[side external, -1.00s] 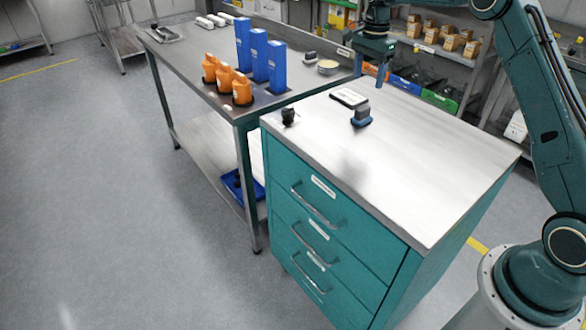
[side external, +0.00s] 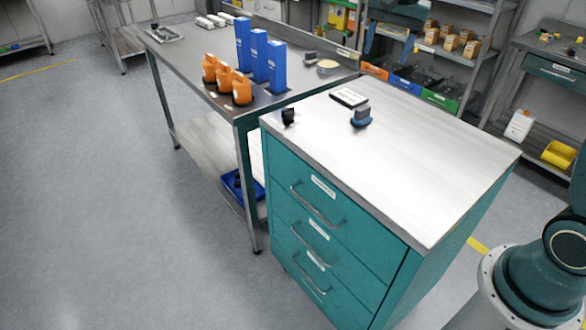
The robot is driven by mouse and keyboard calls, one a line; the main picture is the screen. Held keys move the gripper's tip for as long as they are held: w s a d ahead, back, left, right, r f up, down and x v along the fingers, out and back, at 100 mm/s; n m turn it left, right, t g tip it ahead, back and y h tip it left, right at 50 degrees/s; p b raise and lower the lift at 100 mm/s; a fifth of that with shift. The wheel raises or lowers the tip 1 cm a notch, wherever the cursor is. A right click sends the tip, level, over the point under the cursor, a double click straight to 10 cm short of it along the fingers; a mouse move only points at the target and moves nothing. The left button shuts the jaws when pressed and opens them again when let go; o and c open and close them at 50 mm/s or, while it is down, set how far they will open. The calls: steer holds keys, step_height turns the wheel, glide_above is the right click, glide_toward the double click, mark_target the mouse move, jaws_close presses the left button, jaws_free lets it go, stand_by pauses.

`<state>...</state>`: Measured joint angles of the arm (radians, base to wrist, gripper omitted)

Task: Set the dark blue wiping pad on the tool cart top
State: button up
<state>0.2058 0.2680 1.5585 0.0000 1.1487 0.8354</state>
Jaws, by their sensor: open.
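The dark blue wiping pad (side external: 361,117), with a grey block-like grip on top, sits upright on the light metal top of the teal tool cart (side external: 430,165).
A small black knob-like part (side external: 288,116) and a white-labelled flat item (side external: 349,97) lie on the cart top. The adjoining bench (side external: 200,75) carries orange bottles (side external: 226,80), tall blue boxes (side external: 259,56) and a grey block (side external: 309,57). The front and right of the cart top are clear.

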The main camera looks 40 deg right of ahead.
steer(key=s+a+n+t, duration=0.1)
steer(key=s+a+n, duration=0.2)
steer(key=s, duration=0.6)
steer(key=s+a+f+n+t, duration=0.1)
steer(key=s+a+n, duration=0.2)
steer(key=s, duration=0.6)
steer(key=s+a+n+t, duration=0.1)
steer(key=s+a+n, duration=0.2)
steer(key=s+n, duration=0.3)
steer(key=s, duration=0.4)
steer(key=shift+a+f+t, duration=0.15)
steer(key=shift+a+t, duration=0.15)
